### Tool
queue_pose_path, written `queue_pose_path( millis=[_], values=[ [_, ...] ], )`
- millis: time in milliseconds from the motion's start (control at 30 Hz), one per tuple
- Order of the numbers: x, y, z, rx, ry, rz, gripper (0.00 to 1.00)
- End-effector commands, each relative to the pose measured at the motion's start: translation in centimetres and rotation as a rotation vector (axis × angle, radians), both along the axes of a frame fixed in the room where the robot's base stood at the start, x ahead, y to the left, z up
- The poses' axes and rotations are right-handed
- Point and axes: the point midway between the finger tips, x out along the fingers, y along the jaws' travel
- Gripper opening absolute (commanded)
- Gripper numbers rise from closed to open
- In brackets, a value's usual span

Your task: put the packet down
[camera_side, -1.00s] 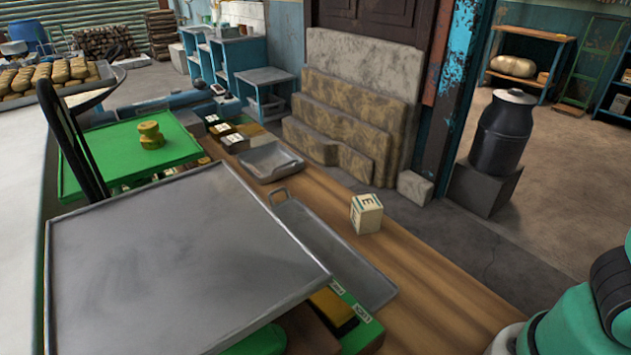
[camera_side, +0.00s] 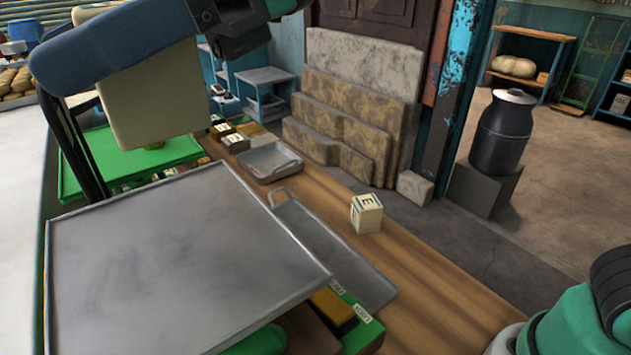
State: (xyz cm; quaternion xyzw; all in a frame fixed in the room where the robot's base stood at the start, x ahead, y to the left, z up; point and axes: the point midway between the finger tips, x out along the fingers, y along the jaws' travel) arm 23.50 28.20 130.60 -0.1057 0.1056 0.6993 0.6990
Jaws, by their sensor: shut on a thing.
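My gripper (camera_side: 118,50) is a large blue-grey shape at the upper left, close to the camera. It is shut on a plain cream block, which looks like the packet (camera_side: 150,100). The packet hangs under the gripper, in front of the green tray at the left. The fingertips cannot be made out clearly. I cannot tell the packet's height over the surface behind it.
A grey metal plate (camera_side: 180,260) fills the front. A small cream lettered block (camera_side: 366,214) stands on the wooden bench (camera_side: 415,280), right of a long metal tray (camera_side: 330,250). A green tray (camera_side: 180,150) and a black bar (camera_side: 68,140) are at the left.

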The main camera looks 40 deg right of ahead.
Motion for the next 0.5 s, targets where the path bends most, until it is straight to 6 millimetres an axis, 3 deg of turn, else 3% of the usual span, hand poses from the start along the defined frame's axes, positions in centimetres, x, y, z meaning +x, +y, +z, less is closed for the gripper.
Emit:
queue_pose_path(
  millis=[133,500],
  values=[
    [0.0,0.0,-3.0,0.000,0.000,0.000,0.00],
    [0.0,0.0,-6.9,0.000,0.000,0.000,0.00]
  ],
)
